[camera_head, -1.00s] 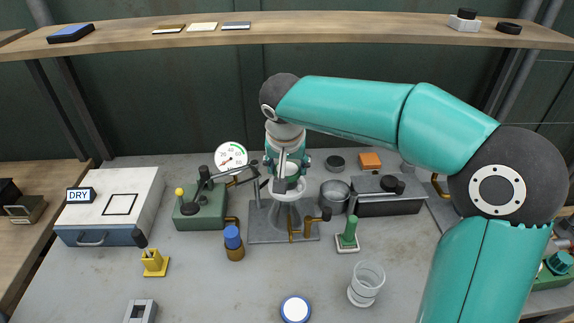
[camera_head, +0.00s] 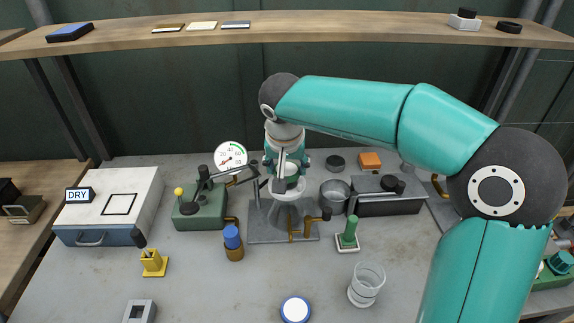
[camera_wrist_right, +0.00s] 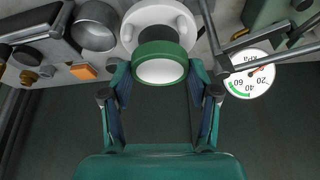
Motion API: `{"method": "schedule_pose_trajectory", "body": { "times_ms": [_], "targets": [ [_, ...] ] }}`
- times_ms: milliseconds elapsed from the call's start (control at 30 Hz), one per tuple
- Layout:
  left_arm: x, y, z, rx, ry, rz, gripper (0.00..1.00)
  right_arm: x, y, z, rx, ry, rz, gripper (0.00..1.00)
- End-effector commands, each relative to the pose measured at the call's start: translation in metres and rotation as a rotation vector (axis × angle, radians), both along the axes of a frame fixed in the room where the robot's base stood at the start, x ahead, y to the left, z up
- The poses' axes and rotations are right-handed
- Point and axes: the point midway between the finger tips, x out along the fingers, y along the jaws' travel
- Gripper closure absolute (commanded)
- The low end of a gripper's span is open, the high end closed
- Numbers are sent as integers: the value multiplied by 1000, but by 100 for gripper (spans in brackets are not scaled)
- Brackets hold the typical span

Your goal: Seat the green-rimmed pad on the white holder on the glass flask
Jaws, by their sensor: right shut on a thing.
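The green-rimmed pad (camera_wrist_right: 160,70) is between the fingers of my right gripper (camera_wrist_right: 160,78) in the right wrist view, its white face towards the camera. The gripper (camera_head: 288,166) is shut on it, pointing down over the white holder (camera_head: 287,190). The holder's pale flange also shows beyond the pad in the wrist view (camera_wrist_right: 133,20). The holder tops the flared flask (camera_head: 284,216) on a grey stand. The pad is over the holder, but I cannot tell whether they touch. My left gripper is not in view.
A pressure gauge (camera_head: 230,157) and lever pump (camera_head: 200,205) stand left of the stand. A metal cup (camera_head: 335,194) and dark box (camera_head: 390,203) are close on the right. A glass beaker (camera_head: 366,284) stands in front.

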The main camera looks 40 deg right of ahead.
Motion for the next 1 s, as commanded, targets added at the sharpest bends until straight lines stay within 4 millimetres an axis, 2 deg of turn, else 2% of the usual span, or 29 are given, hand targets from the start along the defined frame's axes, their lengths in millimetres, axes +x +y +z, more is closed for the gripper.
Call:
{"method": "schedule_pose_trajectory", "body": {
  "times_ms": [1000],
  "targets": [
    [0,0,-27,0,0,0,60,-1,-1,-27,0,0,-2,63]
  ]
}}
